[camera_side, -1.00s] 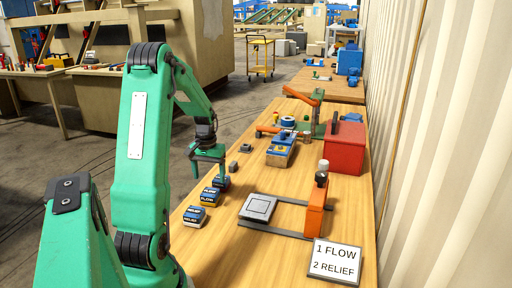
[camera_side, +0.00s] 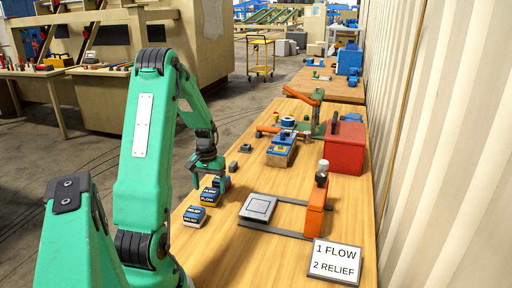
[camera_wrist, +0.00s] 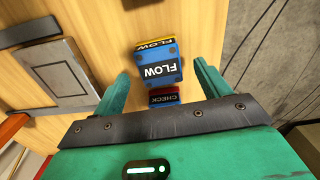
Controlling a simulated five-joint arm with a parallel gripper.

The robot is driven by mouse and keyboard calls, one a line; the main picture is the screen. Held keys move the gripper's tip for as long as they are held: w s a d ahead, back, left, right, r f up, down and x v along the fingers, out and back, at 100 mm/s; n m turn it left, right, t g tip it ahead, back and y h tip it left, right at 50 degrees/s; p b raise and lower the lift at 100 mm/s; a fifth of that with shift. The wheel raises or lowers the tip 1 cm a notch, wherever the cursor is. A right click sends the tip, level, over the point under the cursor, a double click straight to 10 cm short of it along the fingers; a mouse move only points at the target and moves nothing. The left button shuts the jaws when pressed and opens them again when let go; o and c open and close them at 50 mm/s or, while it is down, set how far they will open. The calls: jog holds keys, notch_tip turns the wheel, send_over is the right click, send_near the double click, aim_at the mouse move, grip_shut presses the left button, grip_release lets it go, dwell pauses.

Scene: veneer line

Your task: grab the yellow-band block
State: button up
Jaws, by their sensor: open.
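The yellow-band block (camera_side: 209,198) is blue, reads FLOW and stands on the wooden table. In the wrist view it (camera_wrist: 160,71) lies ahead, roughly centred between the finger lines, with its yellow band at the far edge. My gripper (camera_side: 208,180) is open and empty, above and just behind this block in the side view. Its two green fingers (camera_wrist: 161,72) show apart in the wrist view. A red-band CHECK block (camera_wrist: 164,97) sits nearer the palm between the fingers; the gripper partly hides it in the side view. I cannot tell the fingertips' exact height.
A RELIEF block (camera_side: 195,216) stands in front of the FLOW block. To the right are a grey square plate (camera_side: 258,207) on rails, an orange post (camera_side: 315,208) and a sign (camera_side: 335,262). A red box (camera_side: 344,150) and a blue device (camera_side: 281,149) stand farther back.

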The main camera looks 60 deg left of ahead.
aim_at(210, 191)
jog(key=shift+d+f, duration=0.1)
jog(key=shift+f, duration=1.7)
jog(key=c, duration=1.3)
jog(key=shift+c, duration=0.2)
jog(key=shift+r, duration=0.1)
jog(key=shift+r, duration=0.75)
jog(key=r, duration=0.3)
jog(key=shift+w+d, duration=0.2)
jog(key=shift+d, duration=0.15)
jog(key=w+d+r, duration=0.4)
jog(key=d+r, duration=0.2)
jog(key=d, duration=0.4)
jog(key=shift+w+r, duration=0.15)
jog(key=shift+r, duration=0.05)
